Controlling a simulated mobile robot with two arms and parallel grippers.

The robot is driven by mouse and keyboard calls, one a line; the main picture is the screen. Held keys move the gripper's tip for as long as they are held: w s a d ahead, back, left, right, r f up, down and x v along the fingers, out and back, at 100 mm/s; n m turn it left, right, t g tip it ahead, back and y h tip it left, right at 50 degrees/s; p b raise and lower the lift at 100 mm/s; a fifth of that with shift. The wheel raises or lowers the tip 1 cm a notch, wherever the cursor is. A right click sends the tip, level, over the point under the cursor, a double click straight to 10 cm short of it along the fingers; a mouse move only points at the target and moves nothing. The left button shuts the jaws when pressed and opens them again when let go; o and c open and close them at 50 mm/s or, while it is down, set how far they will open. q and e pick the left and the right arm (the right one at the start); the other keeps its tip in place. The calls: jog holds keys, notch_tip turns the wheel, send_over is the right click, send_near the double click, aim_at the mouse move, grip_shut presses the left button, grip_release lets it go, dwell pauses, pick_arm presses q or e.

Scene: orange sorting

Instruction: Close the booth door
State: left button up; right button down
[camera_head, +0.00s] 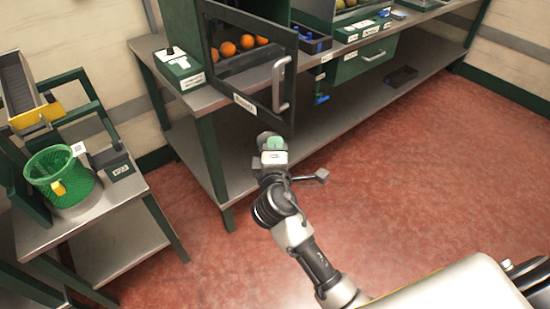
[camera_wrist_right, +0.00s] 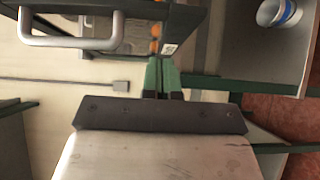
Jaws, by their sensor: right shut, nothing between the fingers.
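The booth door (camera_head: 240,88) is a dark framed panel with a see-through pane. It stands partly open, its handle side swung out past the bench's front edge. Its light grey bar handle (camera_head: 281,86) is on the right side; the handle also shows at upper left in the right wrist view (camera_wrist_right: 70,42). Oranges (camera_head: 228,48) show through the pane. My right gripper (camera_head: 272,143) is shut and empty, close to the door's lower outer corner; I cannot tell if it touches. Its green fingertips (camera_wrist_right: 163,72) are together in the right wrist view. My left gripper is not in view.
The metal bench (camera_head: 215,98) carries a switch box (camera_head: 180,70) left of the booth. A green drawer (camera_head: 362,60) is under the bench at right. A side table (camera_head: 95,212) at left holds a green mesh basket (camera_head: 62,170). The red floor at right is clear.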

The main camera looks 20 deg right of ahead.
aim_at(287, 123)
jog(key=shift+w+d+p, duration=0.4)
jog(key=shift+w+d, duration=1.55)
jog(key=shift+d, duration=0.25)
jog(key=shift+d, duration=0.1)
